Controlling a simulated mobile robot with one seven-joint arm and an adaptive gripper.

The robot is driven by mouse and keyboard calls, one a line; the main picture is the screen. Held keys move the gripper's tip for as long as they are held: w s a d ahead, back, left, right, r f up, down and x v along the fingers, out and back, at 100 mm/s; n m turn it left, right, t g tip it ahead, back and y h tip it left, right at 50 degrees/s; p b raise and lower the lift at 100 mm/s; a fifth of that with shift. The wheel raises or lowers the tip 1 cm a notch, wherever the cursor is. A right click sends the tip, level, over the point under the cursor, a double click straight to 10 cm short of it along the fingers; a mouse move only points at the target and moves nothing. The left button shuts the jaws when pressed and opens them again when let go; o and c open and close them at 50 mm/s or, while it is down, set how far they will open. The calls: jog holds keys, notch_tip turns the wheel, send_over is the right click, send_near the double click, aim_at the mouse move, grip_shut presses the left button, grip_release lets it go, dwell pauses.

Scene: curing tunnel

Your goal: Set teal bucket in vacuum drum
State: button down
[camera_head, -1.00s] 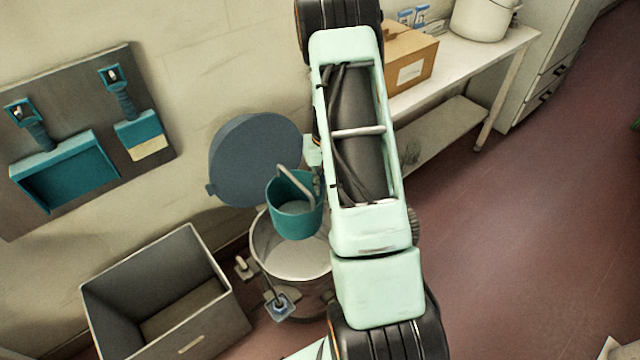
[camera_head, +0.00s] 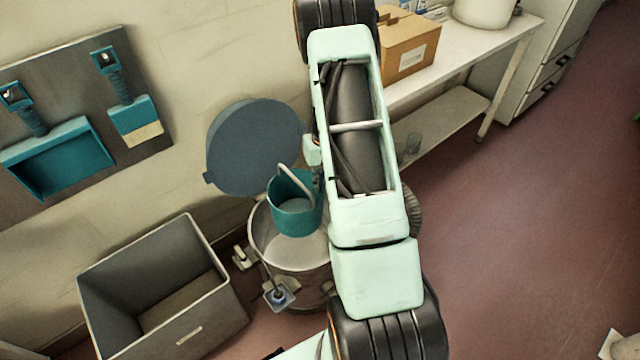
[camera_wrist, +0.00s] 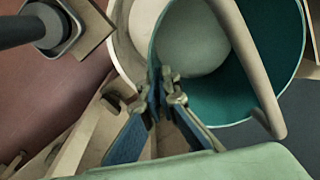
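The teal bucket (camera_head: 296,218) hangs upright or nearly so over the mouth of the vacuum drum (camera_head: 262,250), toward its back right. The pale drum is open, with its round blue-grey lid (camera_head: 250,150) raised behind it. In the wrist view, my gripper (camera_wrist: 165,84) is shut on the bucket's rim, one finger each side of the wall. The bucket's teal inside (camera_wrist: 225,95) and looped grey handle (camera_wrist: 250,65) show there. Part of the drum rim (camera_wrist: 122,45) shows beside it. My arm hides the gripper in the head view. I cannot tell whether the bucket touches the drum.
A grey open bin (camera_head: 205,322) stands left of the drum. A wall board (camera_head: 75,130) holds a teal dustpan (camera_head: 62,158) and brush (camera_head: 135,120). A bench (camera_head: 475,55) at the back right carries a cardboard box (camera_head: 408,45) and a white pot (camera_head: 485,8).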

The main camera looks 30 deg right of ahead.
dwell(0.4)
notch_tip(320, 180, down, 29)
jog(key=b, duration=1.9)
jog(key=shift+r+b, duration=0.2)
jog(key=shift+b, duration=0.1)
dwell(2.4)
jog(key=shift+f, duration=0.55)
dwell(1.2)
